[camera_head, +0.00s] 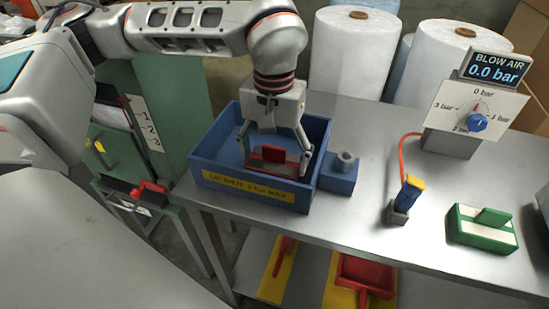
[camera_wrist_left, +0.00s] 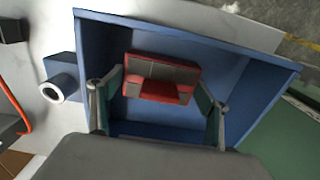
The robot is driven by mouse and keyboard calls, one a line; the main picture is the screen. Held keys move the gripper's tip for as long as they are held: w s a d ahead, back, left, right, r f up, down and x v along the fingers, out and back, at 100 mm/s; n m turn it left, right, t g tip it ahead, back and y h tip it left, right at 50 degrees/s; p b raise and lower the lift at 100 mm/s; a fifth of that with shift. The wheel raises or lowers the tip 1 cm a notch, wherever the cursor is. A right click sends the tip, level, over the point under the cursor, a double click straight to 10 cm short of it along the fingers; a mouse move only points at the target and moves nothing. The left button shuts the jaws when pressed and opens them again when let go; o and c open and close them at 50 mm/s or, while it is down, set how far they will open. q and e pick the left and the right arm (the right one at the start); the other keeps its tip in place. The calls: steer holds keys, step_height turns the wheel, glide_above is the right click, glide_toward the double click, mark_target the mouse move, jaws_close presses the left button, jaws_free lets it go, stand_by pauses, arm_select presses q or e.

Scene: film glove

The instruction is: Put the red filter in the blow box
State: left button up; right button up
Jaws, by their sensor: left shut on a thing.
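The blow box (camera_head: 317,160) is an open blue box with a yellow label on its front, standing on the metal table. My left gripper (camera_head: 273,160) reaches down into it and is shut on the red filter (camera_head: 268,154), a red block with a grey-brown face. In the left wrist view, the filter (camera_wrist_left: 160,86) lies between the two fingers (camera_wrist_left: 160,78), within the walls of the blow box (camera_wrist_left: 97,50). I cannot tell whether the filter touches the floor of the box. My right gripper is not in view.
A blue block with a grey nozzle (camera_head: 344,165) adjoins the box on its right. A blue-yellow air tool (camera_head: 409,192) with an orange hose, a green-white block (camera_head: 482,228) and a pressure dial (camera_head: 476,108) reading 0.0 bar stand further right. White rolls (camera_head: 353,55) stand behind.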

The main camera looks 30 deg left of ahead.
mark_target(274, 147)
arm_select(q)
steer(key=shift+f, duration=0.2)
steer(key=shift+f, duration=0.15)
steer(key=o, duration=0.9)
step_height(274, 147, up, 12)
steer(key=shift+r+p, duration=0.2)
steer(key=shift+p, duration=0.65)
